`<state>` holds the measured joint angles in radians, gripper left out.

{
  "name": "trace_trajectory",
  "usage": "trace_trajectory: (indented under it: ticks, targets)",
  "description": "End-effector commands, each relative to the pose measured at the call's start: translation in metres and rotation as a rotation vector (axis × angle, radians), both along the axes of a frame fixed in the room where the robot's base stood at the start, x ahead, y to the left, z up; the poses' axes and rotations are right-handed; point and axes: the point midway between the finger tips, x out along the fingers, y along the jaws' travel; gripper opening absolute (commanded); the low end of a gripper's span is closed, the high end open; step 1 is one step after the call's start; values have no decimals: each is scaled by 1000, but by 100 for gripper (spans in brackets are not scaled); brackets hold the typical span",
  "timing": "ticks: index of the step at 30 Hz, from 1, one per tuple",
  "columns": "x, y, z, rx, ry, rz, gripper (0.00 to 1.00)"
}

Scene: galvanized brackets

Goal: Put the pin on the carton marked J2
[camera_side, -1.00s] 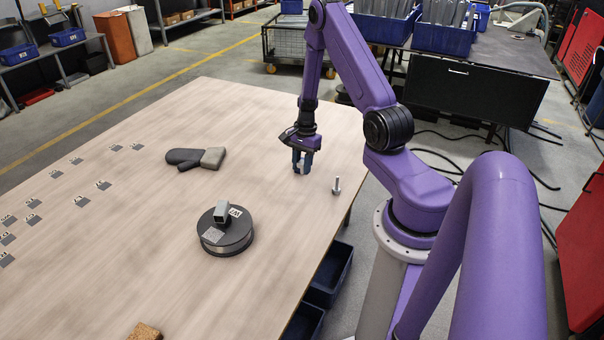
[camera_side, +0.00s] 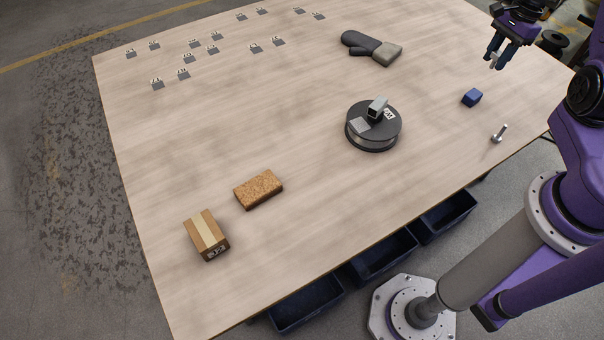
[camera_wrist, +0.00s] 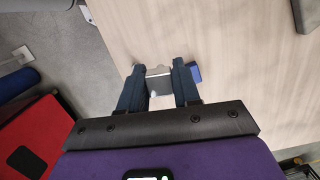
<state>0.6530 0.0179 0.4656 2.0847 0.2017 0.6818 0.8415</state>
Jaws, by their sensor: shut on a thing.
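The pin (camera_side: 499,134), a silver piece with a wider foot, stands on the table near its right edge. A brown carton (camera_side: 206,235) with a pale tape strip lies at the table's near left. Its end label is too small to read surely. My gripper (camera_side: 496,59) is at the upper right, above the table and apart from the standing pin. It is shut on a small grey metal piece (camera_wrist: 158,82), which also shows between the fingers in the side view (camera_side: 495,62). The fingers hide part of this piece.
A blue block (camera_side: 471,97) lies below my gripper. A dark round disc (camera_side: 372,138) bears a metal tube. A cork-like block (camera_side: 258,189) lies near the carton.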

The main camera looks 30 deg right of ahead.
Motion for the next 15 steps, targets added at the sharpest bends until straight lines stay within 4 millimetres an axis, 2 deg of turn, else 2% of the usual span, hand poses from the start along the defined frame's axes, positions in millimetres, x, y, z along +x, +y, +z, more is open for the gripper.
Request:
trace_trajectory:
  ticks: [4,11,15]
  targets:
    - [1,-1,23,-4,-4,-1,0]
    - [32,41,20,0,0,14,0]
    - [55,78,20,0,1,23,0]
